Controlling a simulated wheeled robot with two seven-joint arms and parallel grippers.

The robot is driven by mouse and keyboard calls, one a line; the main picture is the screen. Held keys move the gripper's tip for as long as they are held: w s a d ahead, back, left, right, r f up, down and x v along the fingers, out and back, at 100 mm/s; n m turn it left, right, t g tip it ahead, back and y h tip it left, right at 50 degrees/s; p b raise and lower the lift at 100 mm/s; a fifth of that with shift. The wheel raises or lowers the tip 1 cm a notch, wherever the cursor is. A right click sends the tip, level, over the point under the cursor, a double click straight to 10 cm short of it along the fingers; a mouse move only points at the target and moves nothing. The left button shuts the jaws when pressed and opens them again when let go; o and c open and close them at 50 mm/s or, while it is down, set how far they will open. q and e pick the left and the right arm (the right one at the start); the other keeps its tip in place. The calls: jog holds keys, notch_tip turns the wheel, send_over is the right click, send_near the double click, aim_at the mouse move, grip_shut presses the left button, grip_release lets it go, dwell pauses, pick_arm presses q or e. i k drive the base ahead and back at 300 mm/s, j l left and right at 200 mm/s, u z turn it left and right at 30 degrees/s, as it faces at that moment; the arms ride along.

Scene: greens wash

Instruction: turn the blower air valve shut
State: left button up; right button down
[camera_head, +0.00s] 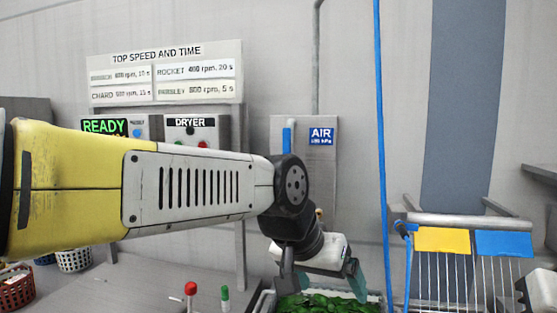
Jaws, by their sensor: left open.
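A grey panel (325,165) with a blue AIR label (321,136) is on the wall. A blue upright handle (287,137), apparently the air valve's lever, stands at the panel's left side; my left arm hides what is below it. My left gripper (322,285) is open and points down, below the panel and apart from the handle. Its fingers are over a bin of green leaves (325,303); I cannot tell whether they touch them. A white and black part at the lower right edge may be my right gripper (538,292); its jaws do not show.
A dryer box (197,128) and a READY display (104,126) are behind my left arm. A blue vertical hose (380,120) hangs right of the panel. A wire cart (470,221) is at right. Red (190,289) and green (225,293) knobs stand in front.

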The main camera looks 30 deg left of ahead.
aim_at(287, 131)
jog(key=j+u, duration=0.15)
jog(key=u, duration=0.8)
